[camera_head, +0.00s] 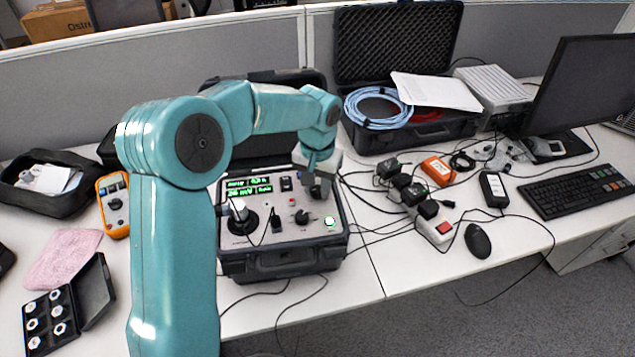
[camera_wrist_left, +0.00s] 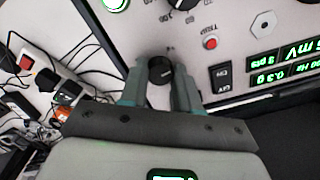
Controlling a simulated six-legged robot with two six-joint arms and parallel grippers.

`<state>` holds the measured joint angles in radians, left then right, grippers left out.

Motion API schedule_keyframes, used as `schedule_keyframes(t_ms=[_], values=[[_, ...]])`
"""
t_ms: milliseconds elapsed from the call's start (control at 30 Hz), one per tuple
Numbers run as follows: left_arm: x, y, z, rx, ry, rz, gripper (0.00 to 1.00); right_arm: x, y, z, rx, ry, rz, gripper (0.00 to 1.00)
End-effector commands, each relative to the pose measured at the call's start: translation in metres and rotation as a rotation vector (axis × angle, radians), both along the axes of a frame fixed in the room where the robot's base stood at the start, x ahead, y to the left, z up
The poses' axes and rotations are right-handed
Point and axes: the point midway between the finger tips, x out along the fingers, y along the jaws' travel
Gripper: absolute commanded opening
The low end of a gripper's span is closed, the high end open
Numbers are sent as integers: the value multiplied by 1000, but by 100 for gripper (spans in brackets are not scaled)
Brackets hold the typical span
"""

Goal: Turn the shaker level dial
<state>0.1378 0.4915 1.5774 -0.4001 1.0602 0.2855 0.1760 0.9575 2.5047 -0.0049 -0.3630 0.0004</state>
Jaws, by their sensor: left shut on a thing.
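The calibration unit (camera_head: 268,237) sits in an open black case on the desk, its two-line green display (camera_head: 248,187) lit. My left gripper (camera_head: 318,188) reaches down onto the right part of its panel. In the left wrist view my left gripper (camera_wrist_left: 160,75) has its two fingers on either side of a small black dial (camera_wrist_left: 159,70) and is shut on it. In the head view the gripper hides this dial. Another black knob (camera_head: 301,217) stands nearby on the panel; part of it shows at the wrist view's top edge (camera_wrist_left: 184,3). My right gripper is not in view.
A green-lit button (camera_head: 329,222), a red button (camera_wrist_left: 210,42) and a rocker switch (camera_wrist_left: 222,77) are on the panel. A cylindrical sensor on a black base (camera_head: 240,217) stands at its left. Cables and a power strip (camera_head: 434,226) lie to the right. An orange multimeter (camera_head: 113,205) lies left.

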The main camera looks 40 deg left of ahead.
Motion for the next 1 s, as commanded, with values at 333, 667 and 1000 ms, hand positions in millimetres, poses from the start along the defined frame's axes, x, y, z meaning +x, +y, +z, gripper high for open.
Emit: schedule_keyframes(t_ms=[333, 667, 1000], values=[[2, 1, 2, 2, -7, -301, 1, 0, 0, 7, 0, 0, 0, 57], [2, 0, 1, 2, -8, -485, 1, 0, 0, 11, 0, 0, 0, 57], [2, 0, 1, 2, -8, -548, 1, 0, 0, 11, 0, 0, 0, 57]])
